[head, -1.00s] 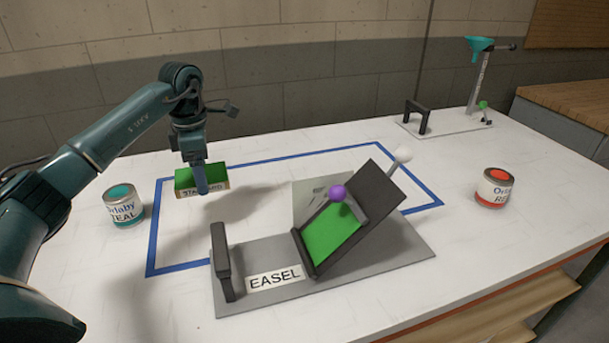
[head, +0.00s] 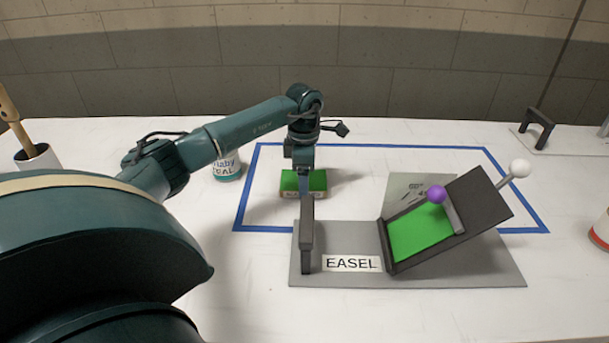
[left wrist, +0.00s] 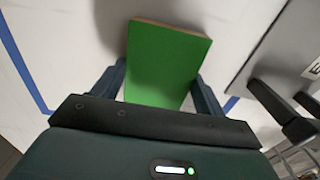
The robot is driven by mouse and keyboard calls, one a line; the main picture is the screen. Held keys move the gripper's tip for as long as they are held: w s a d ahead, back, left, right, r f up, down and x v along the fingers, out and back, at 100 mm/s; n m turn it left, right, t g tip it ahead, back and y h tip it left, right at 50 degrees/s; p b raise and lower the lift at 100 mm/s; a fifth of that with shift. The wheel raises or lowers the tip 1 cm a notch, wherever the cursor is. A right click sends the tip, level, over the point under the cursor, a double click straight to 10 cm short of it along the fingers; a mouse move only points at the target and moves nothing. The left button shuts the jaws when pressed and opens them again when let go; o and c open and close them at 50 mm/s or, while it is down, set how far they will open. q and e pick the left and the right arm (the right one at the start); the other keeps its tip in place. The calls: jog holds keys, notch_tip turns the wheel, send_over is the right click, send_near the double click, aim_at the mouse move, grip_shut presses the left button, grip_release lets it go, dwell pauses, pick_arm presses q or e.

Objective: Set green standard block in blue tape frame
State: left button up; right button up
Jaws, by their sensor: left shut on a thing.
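The green standard block (head: 318,181) has a green top and a tan labelled side. It is inside the left part of the blue tape frame (head: 370,147). My left gripper (head: 304,183) is shut on it from above, and the left wrist view shows the green face (left wrist: 165,62) between the two fingers (left wrist: 155,92). Whether the block touches the table or hangs just above it is hard to tell. My right gripper is in neither view.
The grey easel base (head: 450,270) overlaps the frame's front side, with a dark upright handle (head: 307,235) close in front of the block. Its tilted board holds a green panel (head: 420,232). A teal can (head: 227,167) stands just left of the frame.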

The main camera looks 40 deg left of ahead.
pick_arm(q)
jog(key=shift+f, duration=0.2)
jog(key=o, duration=1)
jog(key=shift+r, duration=0.1)
jog(key=shift+r, duration=0.2)
notch_tip(320, 180, up, 12)
jog(key=shift+f, duration=0.1)
